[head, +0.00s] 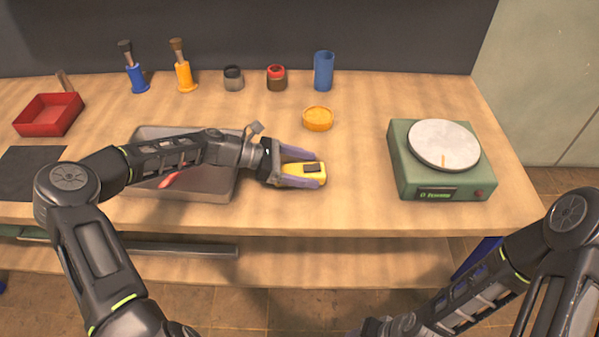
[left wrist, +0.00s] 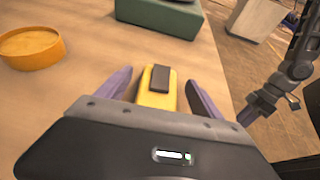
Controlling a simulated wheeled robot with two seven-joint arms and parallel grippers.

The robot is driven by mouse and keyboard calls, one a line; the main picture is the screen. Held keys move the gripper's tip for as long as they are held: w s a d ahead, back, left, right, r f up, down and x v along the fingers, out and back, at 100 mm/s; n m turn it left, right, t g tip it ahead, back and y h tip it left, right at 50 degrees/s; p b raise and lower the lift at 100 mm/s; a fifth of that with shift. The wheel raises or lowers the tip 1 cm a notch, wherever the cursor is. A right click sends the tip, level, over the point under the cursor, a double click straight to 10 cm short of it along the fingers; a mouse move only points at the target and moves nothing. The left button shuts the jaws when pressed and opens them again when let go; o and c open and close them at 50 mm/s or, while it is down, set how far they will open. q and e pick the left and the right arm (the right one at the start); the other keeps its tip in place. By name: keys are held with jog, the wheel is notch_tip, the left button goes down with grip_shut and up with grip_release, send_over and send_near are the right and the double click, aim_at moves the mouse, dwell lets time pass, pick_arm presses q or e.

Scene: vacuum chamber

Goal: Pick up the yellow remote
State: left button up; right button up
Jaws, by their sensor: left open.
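The yellow remote (head: 313,171) has a dark patch on top and lies on the wooden table in the head view, right of the metal tray. My left gripper (head: 303,169) is open, with its purple fingers on either side of the remote. In the left wrist view the remote (left wrist: 158,86) sits between the two fingers (left wrist: 157,90), with a visible gap at least on the right side. Its near end is hidden behind the gripper body. My right arm shows at the lower right of the head view, but its fingertips are not seen.
A yellow round dish (head: 318,119) stands just behind the remote. A green scale (head: 409,176) with a round plate is to the right. The metal tray (head: 226,187) lies under my left arm. Bottles, jars and a blue cup (head: 323,72) line the back. Table between remote and scale is clear.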

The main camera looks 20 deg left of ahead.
dwell(0.6)
pick_arm(q)
grip_shut()
dwell(0.7)
